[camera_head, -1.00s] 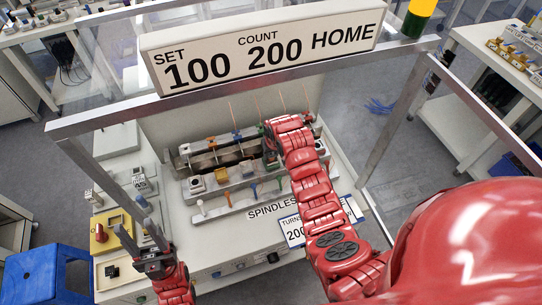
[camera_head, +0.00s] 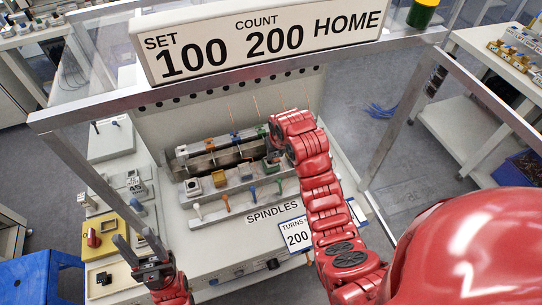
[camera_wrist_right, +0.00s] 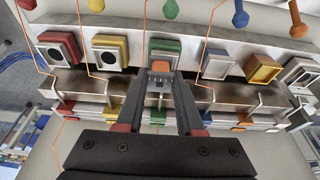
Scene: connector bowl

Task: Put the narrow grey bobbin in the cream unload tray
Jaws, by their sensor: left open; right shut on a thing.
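My right gripper (camera_wrist_right: 160,78) is shut on a small grey piece (camera_wrist_right: 160,67) in the right wrist view, right beside the green-framed station (camera_wrist_right: 165,47). The fingers hide much of the piece, so I cannot tell whether it is the narrow grey bobbin. In the head view my red right arm (camera_head: 325,200) reaches over the spindle row and covers its gripper's tips. My left gripper (camera_head: 140,250) is open and empty at the front left of the machine, with its fingers up. I cannot surely identify the cream unload tray; a pale tray-like panel (camera_head: 94,290) lies at the left edge.
The metal spindle bar (camera_head: 232,186) carries several coloured blocks, including a yellow block (camera_head: 219,178). Thin orange wires (camera_wrist_right: 207,40) run upright around the right gripper. A yellow panel with a red knob (camera_head: 94,239) is at left. A metal frame post (camera_head: 405,115) stands right of the right arm.

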